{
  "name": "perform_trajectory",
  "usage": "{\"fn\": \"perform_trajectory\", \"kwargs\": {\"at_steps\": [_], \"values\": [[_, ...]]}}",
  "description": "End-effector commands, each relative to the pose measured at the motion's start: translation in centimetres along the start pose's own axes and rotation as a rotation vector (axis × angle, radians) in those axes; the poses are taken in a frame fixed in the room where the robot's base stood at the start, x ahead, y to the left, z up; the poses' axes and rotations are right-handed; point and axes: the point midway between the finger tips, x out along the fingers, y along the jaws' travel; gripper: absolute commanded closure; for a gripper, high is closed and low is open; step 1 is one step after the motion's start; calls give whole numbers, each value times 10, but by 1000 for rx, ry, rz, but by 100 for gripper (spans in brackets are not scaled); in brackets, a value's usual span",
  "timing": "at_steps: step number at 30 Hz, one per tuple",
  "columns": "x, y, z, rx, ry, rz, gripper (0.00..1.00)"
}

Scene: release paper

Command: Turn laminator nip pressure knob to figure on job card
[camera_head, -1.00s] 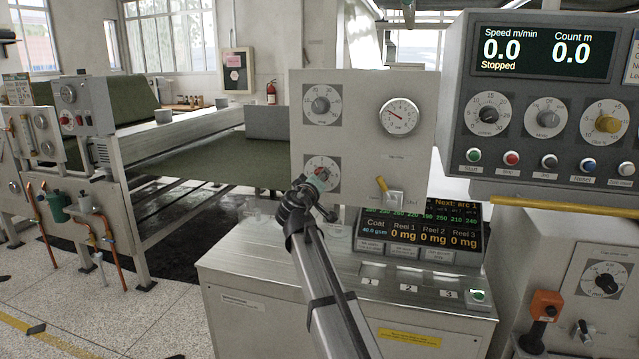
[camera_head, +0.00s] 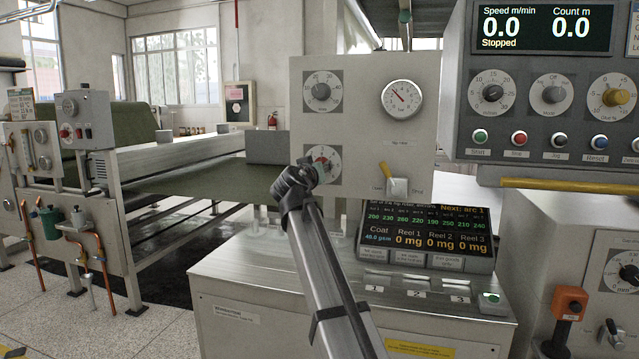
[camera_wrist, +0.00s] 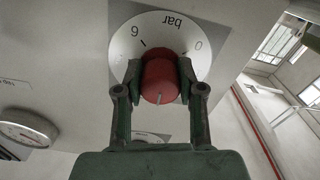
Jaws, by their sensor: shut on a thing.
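The red pressure knob (camera_wrist: 160,80) sits on a white dial marked "bar", with 0 and 6 visible, upside down in the wrist view. My gripper (camera_wrist: 160,85) is shut on this knob, one finger on each side; a pale mark shows on the knob's edge. In the head view the dial (camera_head: 332,157) is at the panel's lower left, partly covered by my gripper (camera_head: 316,165). A round gauge (camera_head: 402,99) is at the panel's upper right, its needle pointing up and left. A card (camera_head: 20,103) stands at the far left, its text too small to read.
A tilted screen (camera_head: 425,234) sits below the panel. The control box (camera_head: 548,85) reads "Stopped". A yellow rail (camera_head: 570,186) runs at right.

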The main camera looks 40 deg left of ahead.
Motion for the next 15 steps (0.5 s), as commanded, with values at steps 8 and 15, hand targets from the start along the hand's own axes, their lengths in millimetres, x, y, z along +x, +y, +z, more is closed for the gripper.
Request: {"fn": "perform_trajectory", "kwargs": {"at_steps": [8, 15], "values": [[1, 0, -1, 63, 2, 0, 97], [1, 0, -2, 70, 2, 0, 97]]}}
